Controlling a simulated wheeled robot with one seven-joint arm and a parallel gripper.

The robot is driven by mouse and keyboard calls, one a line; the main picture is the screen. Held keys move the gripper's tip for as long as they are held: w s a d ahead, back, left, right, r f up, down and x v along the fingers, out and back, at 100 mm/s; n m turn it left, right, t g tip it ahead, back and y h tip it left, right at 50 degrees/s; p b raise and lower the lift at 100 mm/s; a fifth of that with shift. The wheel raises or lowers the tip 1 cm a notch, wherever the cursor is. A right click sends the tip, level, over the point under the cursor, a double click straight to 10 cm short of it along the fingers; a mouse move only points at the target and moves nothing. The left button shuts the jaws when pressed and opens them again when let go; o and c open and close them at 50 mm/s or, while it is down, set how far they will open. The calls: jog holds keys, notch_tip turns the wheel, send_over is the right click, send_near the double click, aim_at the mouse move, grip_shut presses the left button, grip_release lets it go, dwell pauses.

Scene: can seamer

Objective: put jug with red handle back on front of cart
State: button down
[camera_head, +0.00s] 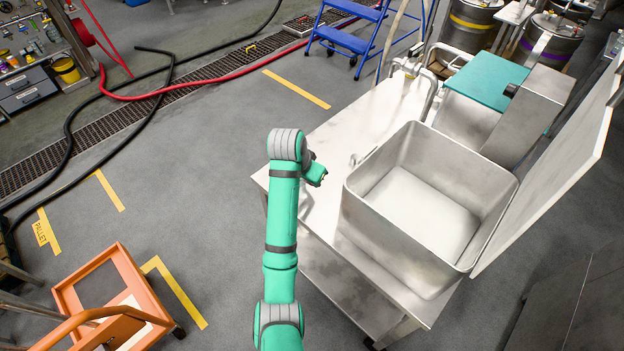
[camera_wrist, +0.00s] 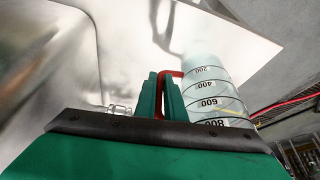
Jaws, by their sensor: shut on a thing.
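The jug (camera_wrist: 212,78) is clear, with black graduation marks and numbers, and shows right of my fingers in the wrist view. Its red handle (camera_wrist: 170,75) lies between my fingertips. My gripper (camera_wrist: 162,78) is shut on that handle. In the head view my arm reaches over the left edge of the steel table, and the jug cannot be made out there. Whether the jug touches the table cannot be told. The orange cart (camera_head: 131,266) stands at the lower left of the head view, away from my gripper, with part of it out of frame.
A large steel basin (camera_head: 395,238) stands on the steel table (camera_head: 330,140), just right of my wrist. A raised steel panel (camera_head: 560,180) is at its right. Hoses (camera_head: 185,88) cross the floor at the upper left. Floor between cart and table is clear.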

jog(key=shift+f, duration=0.15)
jog(key=c, duration=1.8)
grip_release()
jog(key=shift+c, duration=0.2)
jog(key=v, duration=1.2)
jog(key=shift+d, duration=0.15)
